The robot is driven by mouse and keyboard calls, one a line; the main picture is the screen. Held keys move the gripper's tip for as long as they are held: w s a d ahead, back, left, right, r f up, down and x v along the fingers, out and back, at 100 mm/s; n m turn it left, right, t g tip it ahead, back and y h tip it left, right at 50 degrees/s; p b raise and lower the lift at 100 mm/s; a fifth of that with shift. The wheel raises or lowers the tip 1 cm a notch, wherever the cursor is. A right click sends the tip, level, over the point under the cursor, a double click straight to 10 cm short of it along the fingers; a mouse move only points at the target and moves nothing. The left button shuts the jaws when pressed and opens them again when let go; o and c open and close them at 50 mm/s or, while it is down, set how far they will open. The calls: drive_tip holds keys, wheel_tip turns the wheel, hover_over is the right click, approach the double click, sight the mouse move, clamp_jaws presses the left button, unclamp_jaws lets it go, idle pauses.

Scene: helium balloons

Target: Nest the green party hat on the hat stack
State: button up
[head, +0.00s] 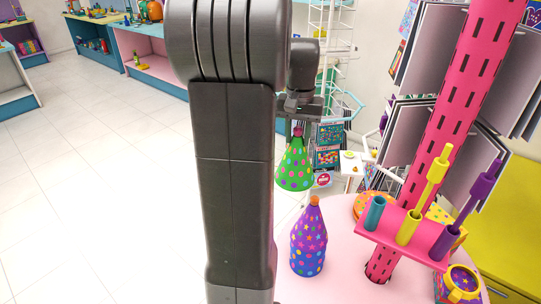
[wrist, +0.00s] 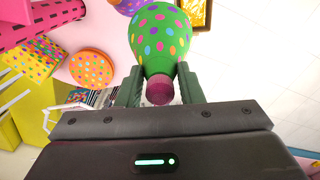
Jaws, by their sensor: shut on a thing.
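The green party hat (head: 295,167) has colored dots and a dark pink tip, and hangs upright with its wide end down. My gripper (head: 298,122) is shut on it near the tip; in the wrist view, the fingers (wrist: 158,82) flank the green hat (wrist: 160,35) on both sides. The hat stack (head: 309,246) is a purple cone with colored stars and an orange tip, standing on the pale pink table (head: 340,285). The held hat appears above the stack and slightly left of it, apart from it. Part of a purple thing (wrist: 126,5) shows behind the hat in the wrist view.
A pink slotted post (head: 455,105) rises right of the stack, bearing a pink bracket (head: 400,236) with teal, yellow and purple tubes. A purple starred pot (head: 460,283) stands at the table's right. An orange dotted round thing (wrist: 91,68) lies left in the wrist view.

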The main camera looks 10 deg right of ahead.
drive_tip(key=s+d+r+m, duration=0.1)
drive_tip(key=s+d+r, duration=0.2)
drive_tip(key=s, duration=0.2)
drive_tip(key=m+b, duration=0.1)
hover_over(317, 196)
drive_tip(key=shift+f, duration=0.85)
drive_tip(key=shift+f+b, duration=2)
drive_tip(key=shift+f, duration=1.5)
drive_tip(key=shift+f+b, duration=1.2)
drive_tip(key=shift+f, duration=1.4)
drive_tip(key=o, duration=1.1)
drive_tip(key=shift+c, duration=0.2)
